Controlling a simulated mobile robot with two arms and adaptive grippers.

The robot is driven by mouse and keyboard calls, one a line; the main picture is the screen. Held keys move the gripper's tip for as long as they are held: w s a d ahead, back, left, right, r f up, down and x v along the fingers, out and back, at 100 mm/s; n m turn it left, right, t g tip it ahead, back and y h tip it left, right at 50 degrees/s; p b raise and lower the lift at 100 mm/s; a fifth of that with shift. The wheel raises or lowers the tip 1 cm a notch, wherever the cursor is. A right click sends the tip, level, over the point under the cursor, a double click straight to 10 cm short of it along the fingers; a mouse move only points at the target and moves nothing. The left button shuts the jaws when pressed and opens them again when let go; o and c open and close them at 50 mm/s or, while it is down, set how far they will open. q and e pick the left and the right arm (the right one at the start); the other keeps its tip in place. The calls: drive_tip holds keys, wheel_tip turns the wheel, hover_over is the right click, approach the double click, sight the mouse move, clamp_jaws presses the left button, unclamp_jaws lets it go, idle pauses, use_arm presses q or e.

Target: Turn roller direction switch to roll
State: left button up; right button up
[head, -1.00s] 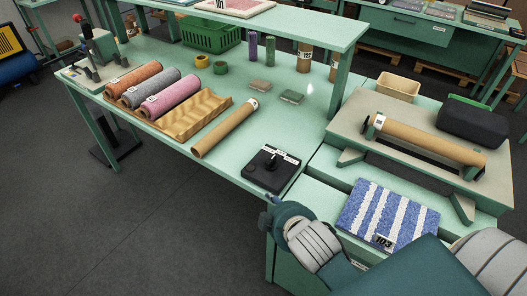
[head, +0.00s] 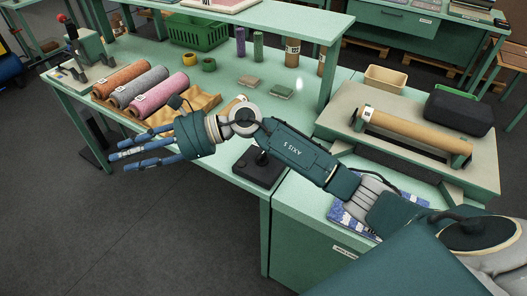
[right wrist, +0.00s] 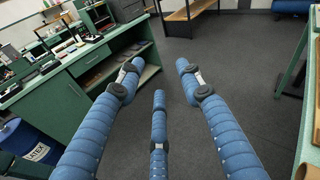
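The roller direction switch looks to be the black box (head: 257,174) with a short black lever near the front edge of the green table. My right forearm passes over it in the head view and hides part of it, including its labels, so I cannot read the lever's position. My right gripper (head: 135,152) is past the switch to the left, out beyond the table's front edge, and touches nothing that I can see. In the right wrist view its blue fingers (right wrist: 155,85) are spread apart and empty, with floor beyond them. My left gripper is not in view.
Orange, grey and pink rolls (head: 160,95) lie on a wooden rack at the left. A roller stand with a cardboard tube (head: 410,133) stands at the right. A shelf (head: 270,18) overhangs the table's back.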

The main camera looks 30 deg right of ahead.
drive_tip(key=w+d+f+n+g+h, duration=0.1)
drive_tip(key=d+f+n+h, duration=0.2)
drive_tip(key=d+f, duration=0.15)
drive_tip(key=n+g+h, duration=0.4)
drive_tip(key=h, duration=0.8)
approach(264, 154)
drive_tip(key=f+p, duration=0.1)
drive_tip(key=f, duration=0.2)
drive_tip(key=f+p, duration=0.2)
drive_tip(key=f, duration=0.2)
drive_tip(key=shift+s+a+f, duration=0.15)
drive_tip(key=shift+s+f, duration=0.05)
drive_tip(key=shift+f, duration=0.05)
drive_tip(key=shift+f+p, duration=0.35)
drive_tip(key=shift+f, duration=0.4)
clamp_jaws()
